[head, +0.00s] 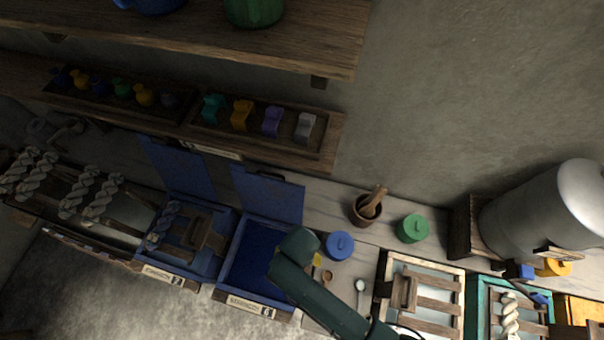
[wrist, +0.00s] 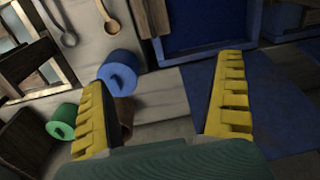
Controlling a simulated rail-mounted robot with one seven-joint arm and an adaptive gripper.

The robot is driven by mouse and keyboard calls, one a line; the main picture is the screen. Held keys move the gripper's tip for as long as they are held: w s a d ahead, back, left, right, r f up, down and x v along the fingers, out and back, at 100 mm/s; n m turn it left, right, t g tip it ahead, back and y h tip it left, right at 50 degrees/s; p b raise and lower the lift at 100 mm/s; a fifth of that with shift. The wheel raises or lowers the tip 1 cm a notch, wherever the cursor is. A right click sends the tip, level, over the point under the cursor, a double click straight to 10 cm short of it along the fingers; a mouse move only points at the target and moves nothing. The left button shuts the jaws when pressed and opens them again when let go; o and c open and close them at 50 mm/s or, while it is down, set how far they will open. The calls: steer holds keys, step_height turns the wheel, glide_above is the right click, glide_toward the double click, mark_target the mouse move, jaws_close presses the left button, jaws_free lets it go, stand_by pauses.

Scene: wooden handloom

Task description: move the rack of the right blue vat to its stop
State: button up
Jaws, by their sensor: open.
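The right blue vat (head: 226,270) stands with its blue lid (head: 268,195) raised at the back. Dark blue fills its opening, and I see no rack clearly inside; my arm hides its right side. In the wrist view the vat (wrist: 205,45) is at the top, with its lid (wrist: 215,85) below it. A wooden piece (wrist: 152,17) shows beside the vat there; I cannot tell whether it belongs to the rack. My gripper (wrist: 167,72) is open and empty, its yellow fingers spread above the bench and lid. In the head view my gripper (head: 317,260) is mostly hidden behind my arm.
The left blue vat (head: 226,215) holds a wooden rack (head: 197,238) and yarn. A wooden shelf (head: 200,50) overhangs the back.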

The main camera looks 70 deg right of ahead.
steer(key=shift+g, duration=0.3)
steer(key=shift+s+a+f+b, duration=0.1)
steer(key=shift+s+f+b, duration=0.1)
steer(key=shift+f+b, duration=3.65)
steer(key=shift+s+f+b, duration=0.15)
steer(key=shift+f+b, duration=1.95)
steer(key=shift+f, duration=3.35)
steer(key=shift+s+a+f+b, duration=0.1)
steer(key=shift+s+f+b, duration=0.1)
steer(key=shift+f+b, duration=3.65)
steer(key=shift+f+p, duration=0.75)
steer(key=shift+p, duration=0.1)
jaws_close()
step_height(320, 180, up, 18)
steer(key=p, duration=1.8)
steer(key=shift+r, duration=0.25)
steer(key=shift+o, duration=0.2)
jaws_free()
steer(key=shift+f, duration=0.1)
step_height(320, 180, up, 7)
